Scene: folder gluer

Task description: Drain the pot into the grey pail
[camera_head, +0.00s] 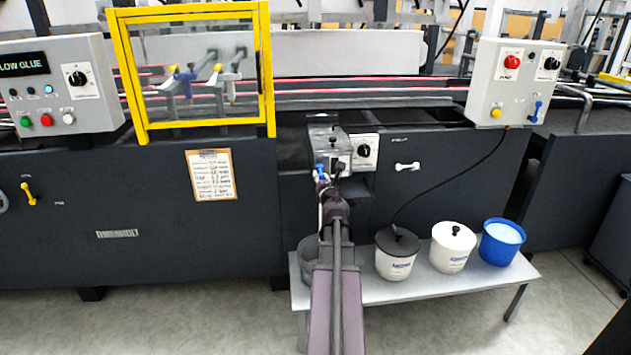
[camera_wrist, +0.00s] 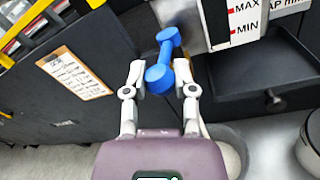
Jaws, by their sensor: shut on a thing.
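The glue pot (camera_head: 326,138) is a grey box on the front of the machine. The wrist view shows its pale wall (camera_wrist: 199,18) with red MAX and MIN marks. A blue valve lever (camera_wrist: 167,56) sits low on the pot; it also shows in the head view (camera_head: 319,171). My gripper (camera_wrist: 160,70) is shut on the lever's lower knob. The grey pail (camera_head: 307,262) stands on the bench below the pot, partly hidden by my arm.
A metal bench (camera_head: 440,285) holds a black-lidded white tub (camera_head: 397,264), a white-lidded tub (camera_head: 453,253) and a blue bucket (camera_head: 501,247). A dial panel (camera_head: 364,153) is right of the pot. A clipboard (camera_head: 211,174) hangs to the left. A black cable runs to the black-lidded tub.

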